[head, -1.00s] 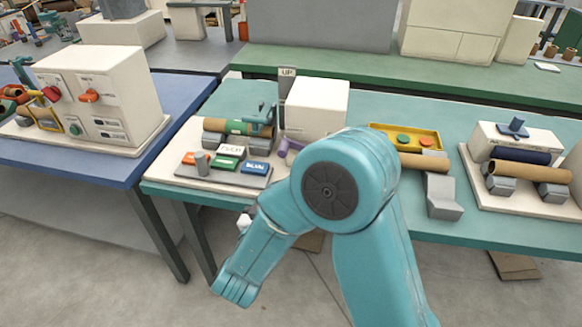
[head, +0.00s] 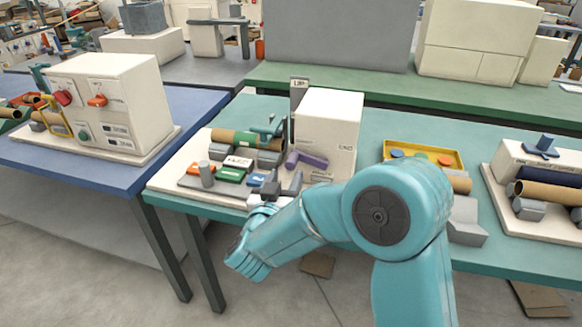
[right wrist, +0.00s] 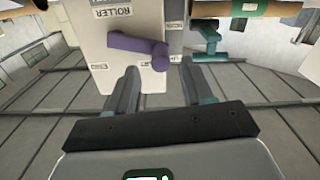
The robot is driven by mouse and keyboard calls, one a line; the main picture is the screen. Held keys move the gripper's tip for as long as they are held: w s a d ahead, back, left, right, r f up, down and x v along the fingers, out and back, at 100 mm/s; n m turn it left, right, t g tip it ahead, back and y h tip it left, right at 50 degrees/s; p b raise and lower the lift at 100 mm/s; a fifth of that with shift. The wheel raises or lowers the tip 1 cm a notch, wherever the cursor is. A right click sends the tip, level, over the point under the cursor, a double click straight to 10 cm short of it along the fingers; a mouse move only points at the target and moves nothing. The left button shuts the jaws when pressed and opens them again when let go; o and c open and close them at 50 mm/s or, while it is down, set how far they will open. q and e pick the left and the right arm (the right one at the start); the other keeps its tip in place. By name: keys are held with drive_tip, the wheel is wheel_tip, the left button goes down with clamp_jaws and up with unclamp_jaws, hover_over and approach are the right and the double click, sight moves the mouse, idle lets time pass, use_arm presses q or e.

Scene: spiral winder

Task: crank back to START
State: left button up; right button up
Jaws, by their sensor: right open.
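The winder's white box (head: 330,115) stands on the teal bench, with a sign that looks like END on its face. A purple crank handle (head: 307,160) sticks out low at its front; it also shows in the right wrist view (right wrist: 130,45), beside a ROLLER label. I cannot read a START mark. My right gripper (head: 284,181) is open and empty, at the front of the winder, just in front of the crank. In the right wrist view its fingers (right wrist: 158,78) point toward the crank, apart from it as far as I can tell. My left gripper is not in view.
A brown and green tube (head: 225,136) lies on rollers left of the crank, under a teal clamp (head: 268,128). Labelled coloured blocks (head: 230,175) sit in front. A yellow tray (head: 440,148) and another winder stand at right.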

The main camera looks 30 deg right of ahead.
sight(290, 167)
drive_tip(key=shift+x, duration=2.4)
clamp_jaws()
drive_tip(key=shift+m, duration=0.3)
drive_tip(key=shift+r, duration=0.2)
unclamp_jaws()
drive_tip(key=shift+s, duration=0.1)
drive_tip(key=shift+a, duration=0.1)
drive_tip(key=v, duration=1.6)
drive_tip(key=shift+b, duration=0.3)
